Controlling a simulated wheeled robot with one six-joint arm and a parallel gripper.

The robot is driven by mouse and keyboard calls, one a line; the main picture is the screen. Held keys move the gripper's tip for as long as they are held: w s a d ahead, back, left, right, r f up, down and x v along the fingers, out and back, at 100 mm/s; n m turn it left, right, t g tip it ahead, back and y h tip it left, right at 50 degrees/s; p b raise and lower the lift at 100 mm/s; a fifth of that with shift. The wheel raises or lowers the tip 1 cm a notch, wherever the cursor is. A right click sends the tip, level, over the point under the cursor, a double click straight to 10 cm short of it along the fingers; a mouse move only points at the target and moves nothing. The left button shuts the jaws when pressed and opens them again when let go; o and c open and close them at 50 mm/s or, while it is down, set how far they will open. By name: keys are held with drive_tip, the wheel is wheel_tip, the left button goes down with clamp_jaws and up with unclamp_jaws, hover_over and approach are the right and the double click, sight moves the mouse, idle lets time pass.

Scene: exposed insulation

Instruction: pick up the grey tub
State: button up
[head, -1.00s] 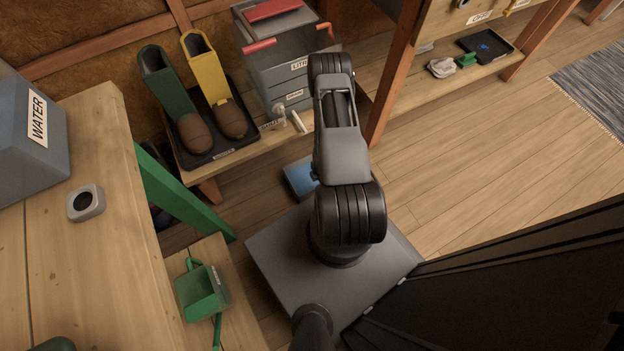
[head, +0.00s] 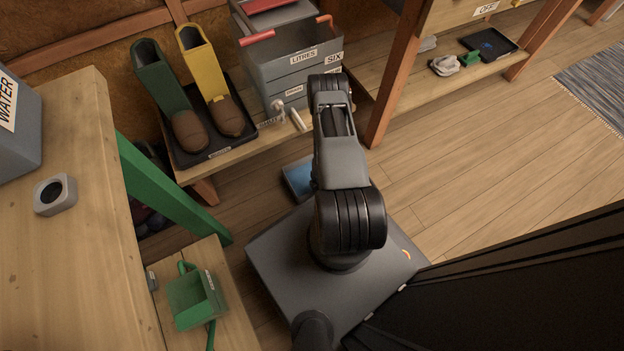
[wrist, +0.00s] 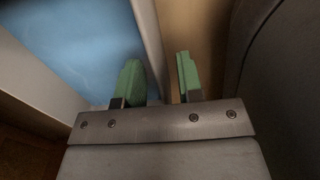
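A low thing with a pale grey rim and a flat blue inside (head: 299,178) shows beside my arm in the head view, partly hidden by it. It looks like the grey tub, but I cannot be sure. In the wrist view its pale grey wall (wrist: 149,40) runs down between the green fingertips of my gripper (wrist: 159,76). The left fingertip is over the blue side, the right one over the brown side. The fingers are apart, with a gap beside the wall. My gripper is hidden in the head view.
A grey box marked LITRES (head: 292,75) and boots on a black tray (head: 218,154) stand on the shelf behind. A workbench (head: 75,260) and a green dustpan (head: 195,298) are at left. The floor (head: 480,165) at right is clear.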

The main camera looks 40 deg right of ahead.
drive_tip(key=shift+c, duration=0.4)
drive_tip(key=shift+r, duration=0.1)
clamp_jaws()
drive_tip(key=shift+w, duration=0.1)
idle(0.8)
